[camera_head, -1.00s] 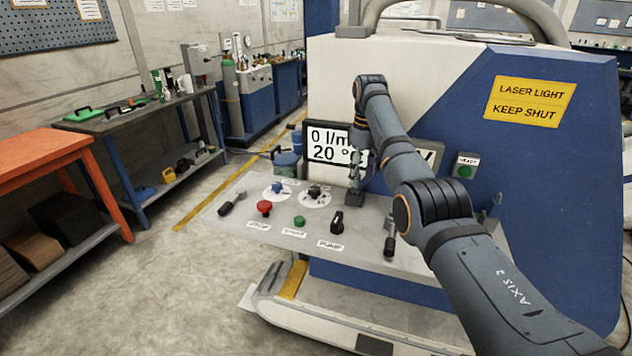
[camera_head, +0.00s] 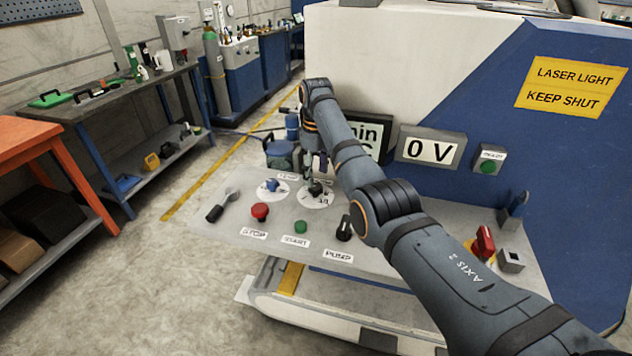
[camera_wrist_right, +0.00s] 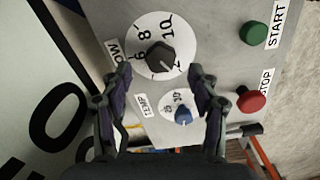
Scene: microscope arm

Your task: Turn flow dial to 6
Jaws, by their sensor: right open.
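The flow dial is a black knob on a round white scale (camera_head: 325,203); it also shows in the right wrist view (camera_wrist_right: 158,57), with 10, 8, 6 and 2 readable. Its pale pointer line looks turned toward the 2. My right gripper (camera_head: 315,170) is over the dial in the head view. In the right wrist view the right gripper (camera_wrist_right: 160,72) is open and empty, its fingertips apart on either side below the knob. Contact with the knob cannot be told. My left gripper is not in view.
Beside it is the blue temp dial (camera_wrist_right: 183,115). The red stop button (camera_head: 260,211), green start button (camera_head: 300,227) and black pump switch (camera_head: 344,229) are close by. My right arm partly hides the flow display (camera_head: 370,133). A 0 V display (camera_head: 430,150) is right.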

